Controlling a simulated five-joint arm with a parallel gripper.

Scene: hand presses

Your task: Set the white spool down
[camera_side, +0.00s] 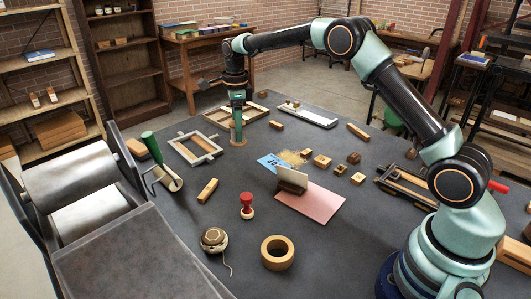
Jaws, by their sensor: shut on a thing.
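My gripper (238,132) points straight down near the back middle of the dark table. It is shut on the white spool, which is mostly hidden by the fingers. A tan round edge of the spool (238,143) shows just under the fingertips. It looks upright and at or very close to the table surface; I cannot tell whether it touches.
A frame (178,156) lies left of my gripper, and a larger tray (268,117) is close behind it. A twine ball (214,238), tape ring (277,252), red-handled stamp (246,206) and pink sheet (318,205) lie in front. A roller press (75,185) stands left.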

